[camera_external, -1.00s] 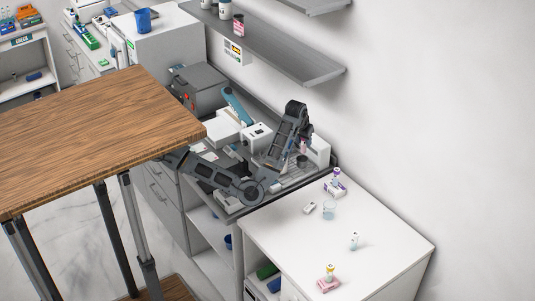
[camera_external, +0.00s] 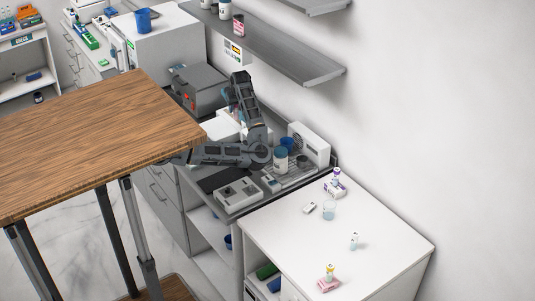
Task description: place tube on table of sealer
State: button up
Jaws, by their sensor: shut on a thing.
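My gripper (camera_external: 236,114) is at the back of the grey counter, over the sealer, and is mostly hidden behind my own raised forearm. It is shut on the tube, which is too small and covered to make out clearly. The sealer (camera_external: 226,130) is a white device, and my arm covers much of it, including its blue handle. I cannot tell whether the tube touches the sealer's table.
A white box-shaped device (camera_external: 310,145), a blue-capped jar (camera_external: 281,160) and a flat white instrument (camera_external: 239,194) stand on the counter. A grey machine (camera_external: 199,88) is at the back left. A shelf (camera_external: 290,55) hangs above. The wooden table (camera_external: 90,135) is in front.

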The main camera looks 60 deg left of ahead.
jog(key=shift+w+a+f+p, duration=0.2)
jog(key=shift+a+f+p, duration=0.05)
jog(key=shift+a+f, duration=1.7)
jog(key=shift+w+a+f+p, duration=0.2)
jog(key=shift+a+f, duration=1.55)
jog(key=shift+a, duration=0.35)
jog(key=shift+w+a+f+p, duration=0.2)
jog(key=shift+a+f+p, duration=0.05)
jog(key=shift+a+f, duration=1.7)
jog(key=shift+a, duration=0.1)
jog(key=o, duration=1)
jog(key=v, duration=1.2)
jog(key=shift+r+b, duration=0.1)
jog(key=shift+b, duration=0.25)
